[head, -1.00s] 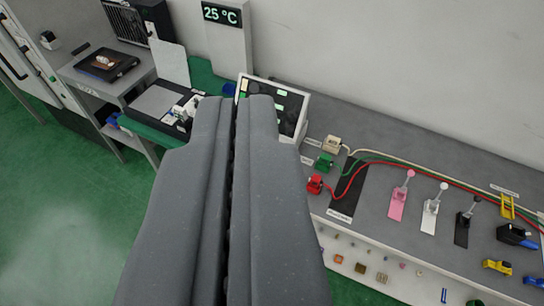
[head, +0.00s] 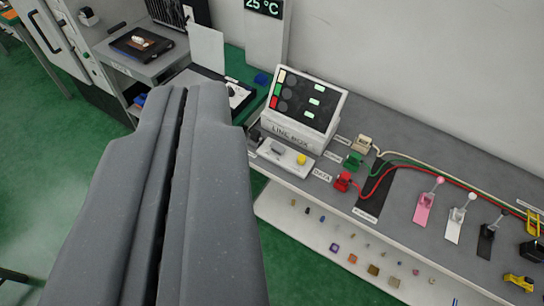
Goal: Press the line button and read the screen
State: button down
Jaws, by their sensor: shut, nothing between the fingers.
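My gripper (head: 187,92) is shut and empty, its two grey fingers pressed together, pointing toward the back of the bench. To its right stands the line box (head: 290,138), a white box with its name on the front. Its tilted dark screen (head: 305,99) shows coloured squares at the left, grey discs, and several light green labels too small to read. In front of it a white base (head: 284,158) carries a grey part and a yellow button (head: 301,158); I cannot tell which is the line button. The gripper is apart from all of these in the picture.
Right of the box are white, green and red plugs (head: 343,181) with cables. Pink, white and black levers (head: 458,219) stand further right. Small parts lie on a lower white shelf (head: 340,240). A 25 °C display (head: 263,8) stands behind. Green floor is open at the left.

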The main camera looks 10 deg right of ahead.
aim_at(301, 158)
jog(key=u, duration=0.85)
jog(key=k, duration=1)
jog(key=z, duration=1.05)
jog(key=i, duration=1.65)
jog(key=u, duration=0.05)
